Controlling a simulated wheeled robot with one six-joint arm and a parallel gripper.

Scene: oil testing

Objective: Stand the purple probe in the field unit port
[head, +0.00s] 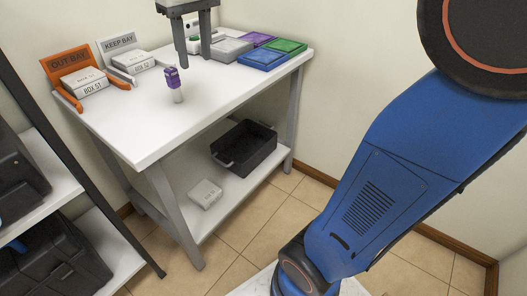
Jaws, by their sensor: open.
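The purple probe (172,79) has a purple upper part and a whitish lower end. It appears upright on the white table, near the middle, and I cannot tell what supports it. My gripper (193,59) points down at the top of the view, with its two fingers apart and nothing seen between them. It is above and to the right of the probe in the picture, apart from it. A whitish device with a green spot (195,38) shows partly behind the fingers. It may be the field unit, but its port cannot be made out.
An orange OUT BAY (68,62) and a white KEEP BAY (120,42) hold labelled boxes at the back left. A grey box (231,49) and purple, green and blue trays (263,58) lie at the right. The table front (150,140) is clear. A black bin (245,148) sits below.

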